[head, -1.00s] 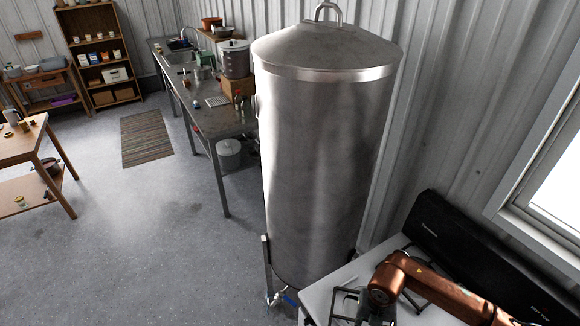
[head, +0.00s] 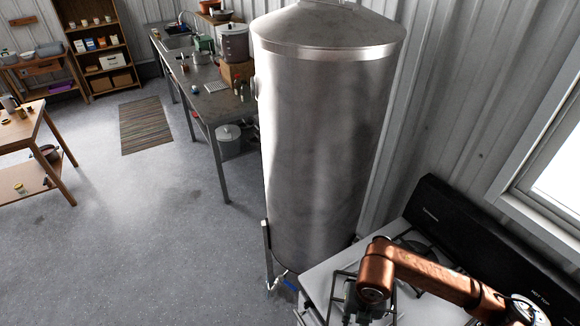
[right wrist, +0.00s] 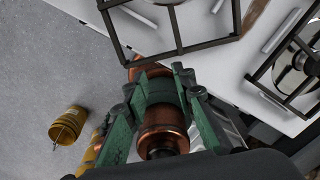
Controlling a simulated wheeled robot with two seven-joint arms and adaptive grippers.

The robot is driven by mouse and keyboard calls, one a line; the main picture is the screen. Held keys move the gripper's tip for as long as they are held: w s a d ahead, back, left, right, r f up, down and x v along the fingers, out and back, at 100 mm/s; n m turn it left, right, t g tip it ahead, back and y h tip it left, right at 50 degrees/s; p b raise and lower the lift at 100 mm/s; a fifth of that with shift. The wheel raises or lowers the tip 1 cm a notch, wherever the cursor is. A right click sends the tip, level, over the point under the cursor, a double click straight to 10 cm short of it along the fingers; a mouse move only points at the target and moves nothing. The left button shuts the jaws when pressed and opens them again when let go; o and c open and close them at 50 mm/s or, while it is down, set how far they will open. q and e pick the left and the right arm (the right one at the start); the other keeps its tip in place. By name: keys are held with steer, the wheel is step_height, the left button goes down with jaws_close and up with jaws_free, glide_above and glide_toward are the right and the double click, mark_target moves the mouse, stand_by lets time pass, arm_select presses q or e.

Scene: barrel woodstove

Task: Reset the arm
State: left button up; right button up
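My right arm enters the head view from the lower right as a copper-coloured link over the stove (head: 325,275). A dark green part of my right gripper (head: 362,300) shows below its elbow, mostly hidden. In the right wrist view my right gripper (right wrist: 158,78) has green fingers that stand apart. Copper and green parts, which look like my own body, show between and beyond the fingers. I see no loose object held. The stove's white top with black grates (right wrist: 180,45) is in the upper part of that view. My left gripper is not in view.
A tall steel tank (head: 325,140) stands beside the stove. A window (head: 545,150) is at right. A metal sink table (head: 215,100) and a wooden table (head: 30,125) stand farther off. A yellow bucket (right wrist: 68,125) is on the floor. The floor at left is open.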

steer(key=s+a+r, duration=0.3)
steer(key=s+a, duration=0.1)
steer(key=s, duration=0.1)
steer(key=w+n+b, duration=0.1)
steer(key=n, duration=0.3)
steer(key=w+d+f+n+b, duration=0.1)
steer(key=w+n, duration=0.1)
steer(key=n, duration=0.3)
steer(key=w+f+n+b, duration=0.1)
steer(key=n, duration=0.3)
steer(key=shift+w+d+f+n, duration=0.25)
steer(key=shift+d+n, duration=0.05)
steer(key=shift+n, duration=0.1)
